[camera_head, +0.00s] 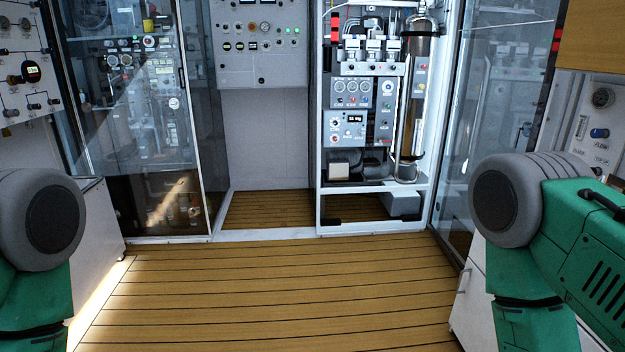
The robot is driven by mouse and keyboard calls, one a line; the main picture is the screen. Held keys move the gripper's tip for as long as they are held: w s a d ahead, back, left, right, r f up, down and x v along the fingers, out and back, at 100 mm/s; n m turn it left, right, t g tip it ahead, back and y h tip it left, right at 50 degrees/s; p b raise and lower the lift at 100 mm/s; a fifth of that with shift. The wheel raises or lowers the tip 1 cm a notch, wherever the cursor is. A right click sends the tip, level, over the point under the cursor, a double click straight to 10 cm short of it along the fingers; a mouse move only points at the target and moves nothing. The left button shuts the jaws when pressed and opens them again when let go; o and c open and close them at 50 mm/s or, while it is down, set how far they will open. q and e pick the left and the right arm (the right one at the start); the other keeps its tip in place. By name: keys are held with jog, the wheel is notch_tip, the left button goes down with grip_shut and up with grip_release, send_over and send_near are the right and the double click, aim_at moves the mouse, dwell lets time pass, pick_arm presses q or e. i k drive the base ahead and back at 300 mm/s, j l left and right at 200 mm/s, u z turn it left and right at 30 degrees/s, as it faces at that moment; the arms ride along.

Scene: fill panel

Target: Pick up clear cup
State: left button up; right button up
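No clear cup can be made out in the head view. My two green and grey arms show at the left and right edges of the picture. Neither gripper is in the frame, so what they hold cannot be seen.
A wooden plank floor (270,295) lies clear ahead. An equipment rack (365,115) with gauges and a tall cylinder (415,95) stands at the back. A glass-fronted cabinet (140,110) stands left, glass panels (505,75) right. A wall panel (260,40) has knobs. A white cabinet (475,305) stands low right.

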aim_at(385, 166)
jog(key=i+j+z, duration=0.1)
jog(key=i, duration=1.9)
jog(key=i+z, duration=0.3)
jog(key=i, duration=0.2)
jog(key=i+z, duration=0.3)
jog(key=i, duration=0.15)
jog(key=i+j+z, duration=0.25)
jog(key=i, duration=0.25)
jog(key=i+j+z, duration=0.3)
jog(key=i, duration=0.15)
jog(key=i+j+z, duration=0.1)
jog(key=i+z, duration=0.25)
jog(key=i+j+z, duration=0.5)
jog(key=i+z, duration=0.15)
